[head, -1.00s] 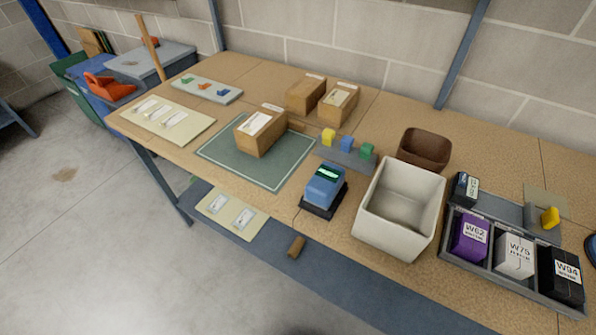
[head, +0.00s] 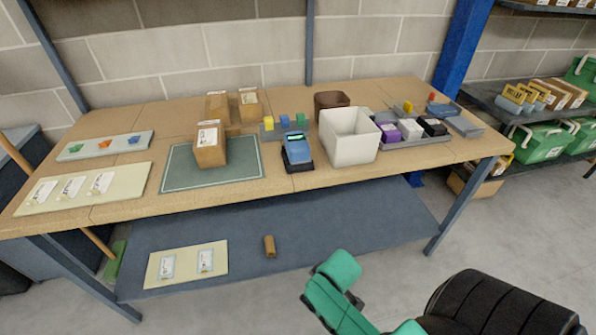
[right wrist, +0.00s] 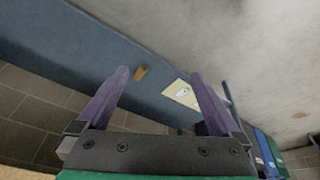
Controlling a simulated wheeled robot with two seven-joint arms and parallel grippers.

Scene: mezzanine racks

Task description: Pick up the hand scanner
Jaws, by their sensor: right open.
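A blue device with a lit green display (head: 297,148) stands on a black base on the workbench, left of the white bin. It is the likeliest hand scanner, but I cannot be sure. A blue-grey item (head: 444,109) at the bench's right end is too small to identify. My right gripper (right wrist: 160,73) is open and empty in the right wrist view, with two purple fingers spread apart. It is well away from the device, which that view does not show. My green arm part shows low in the head view. My left gripper is not in view.
The workbench (head: 120,206) holds a white bin (head: 350,146), cardboard boxes (head: 210,150) on and behind a green mat (head: 178,178), and labelled packs in a grey tray (head: 402,142). The lower shelf (head: 330,225) carries a cream card and a brown block (head: 269,246). Grey floor lies in front.

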